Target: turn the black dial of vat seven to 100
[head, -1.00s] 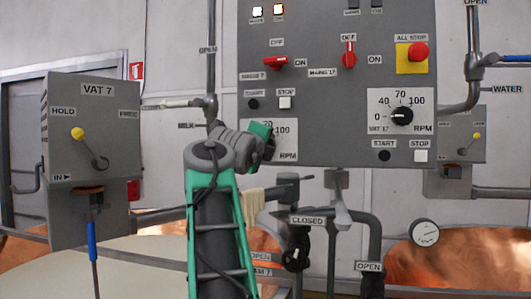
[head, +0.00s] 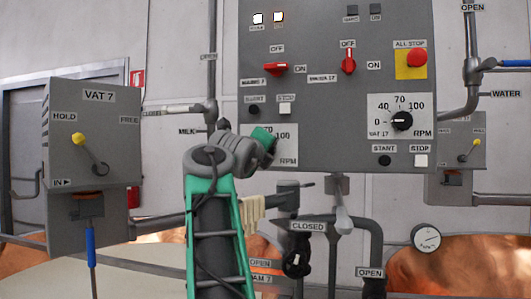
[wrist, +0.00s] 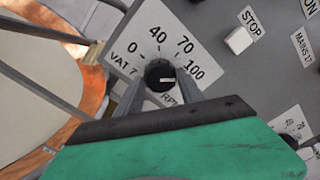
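The black dial of vat seven (wrist: 159,74) sits on a white scale plate (wrist: 123,66) marked VAT 7, 0, 40, 70, 100 and RPM. Its white pointer line points right in the wrist view, at or just beside the 100 mark. My gripper (wrist: 161,80) has one grey finger on each side of the dial, and the fingers look closed against it. In the head view my gripper (head: 264,139) is in front of the plate (head: 288,144), hiding the dial and most of the scale.
A similar VAT 17 dial (head: 401,120) is to the right. START (head: 254,109) and STOP (head: 285,108) buttons are just above my gripper. Red switches (head: 278,68) and a red ALL STOP button (head: 417,57) are higher. Pipes and valves (head: 297,258) lie below.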

